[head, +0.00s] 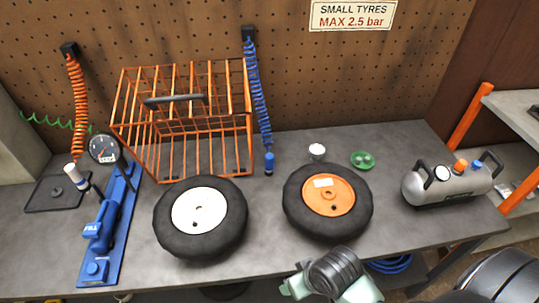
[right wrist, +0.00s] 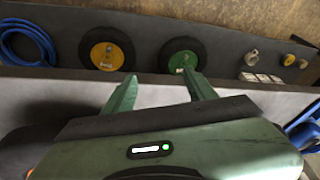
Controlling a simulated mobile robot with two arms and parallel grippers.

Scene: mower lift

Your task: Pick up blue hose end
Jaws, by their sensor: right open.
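The blue coiled hose (head: 256,95) hangs from a black bracket on the pegboard. Its blue hose end (head: 269,163) hangs at the back of the bench, just right of the orange wire cage. My right arm shows at the bottom of the head view, in front of the bench and nearer than the hose end; its fingers cannot be made out there. In the right wrist view my right gripper (right wrist: 160,77) is open and empty, facing a lower shelf. The hose end is not seen in that view. My left gripper is not in view.
An orange wire cage (head: 119,125), a white-hubbed wheel (head: 200,247), an orange-hubbed wheel (head: 329,227), a small white cup (head: 317,152), a green dish (head: 362,160) and a silver tank (head: 447,187) stand on the bench. An orange coiled hose (head: 78,105) hangs left.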

